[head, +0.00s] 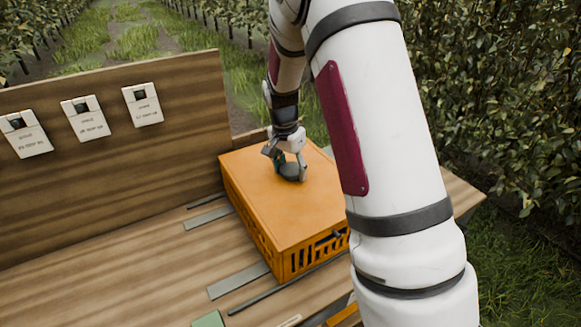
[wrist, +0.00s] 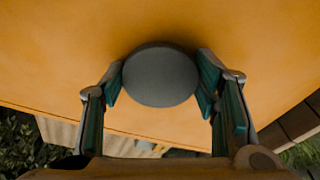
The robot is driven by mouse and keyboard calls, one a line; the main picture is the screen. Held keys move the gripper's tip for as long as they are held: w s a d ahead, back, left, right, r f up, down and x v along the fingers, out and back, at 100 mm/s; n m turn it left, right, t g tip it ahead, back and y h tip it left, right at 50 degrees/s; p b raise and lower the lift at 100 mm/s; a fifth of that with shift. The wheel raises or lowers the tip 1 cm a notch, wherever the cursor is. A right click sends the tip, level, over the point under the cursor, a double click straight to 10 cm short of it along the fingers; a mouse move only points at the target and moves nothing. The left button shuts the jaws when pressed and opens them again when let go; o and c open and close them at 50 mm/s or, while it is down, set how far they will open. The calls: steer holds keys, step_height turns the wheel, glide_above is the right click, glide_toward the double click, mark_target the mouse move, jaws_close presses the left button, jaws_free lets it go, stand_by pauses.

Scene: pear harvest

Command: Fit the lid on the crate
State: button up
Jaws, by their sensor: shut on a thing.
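The orange crate (head: 262,237) stands on the wooden table, with slotted sides. The flat orange lid (head: 265,200) lies over the top of the crate, and its edges appear to line up with the crate's walls; the right part is hidden behind my arm. My gripper (head: 290,172) is over the lid, shut on its dark round knob. In the wrist view the grey knob (wrist: 160,76) sits between the two finger pads, with the orange lid (wrist: 50,60) filling the area behind it. Whether the lid is fully seated all round cannot be seen.
The wooden table (head: 120,265) has grey strips beside the crate. A wooden back board (head: 110,150) carries several white cards. A green piece (head: 209,319) lies at the front edge. The table is clear left of the crate. Hedges stand beyond it.

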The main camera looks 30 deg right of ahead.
mark_target(287, 172)
steer(key=shift+f, duration=0.15)
steer(key=o, duration=1.1)
steer(key=shift+o, duration=0.2)
step_height(287, 172, up, 11)
steer(key=a+p, duration=0.1)
steer(key=p, duration=0.2)
steer(key=shift+s+a, duration=0.25)
steer(key=shift+s, duration=0.05)
steer(key=shift+f, duration=0.1)
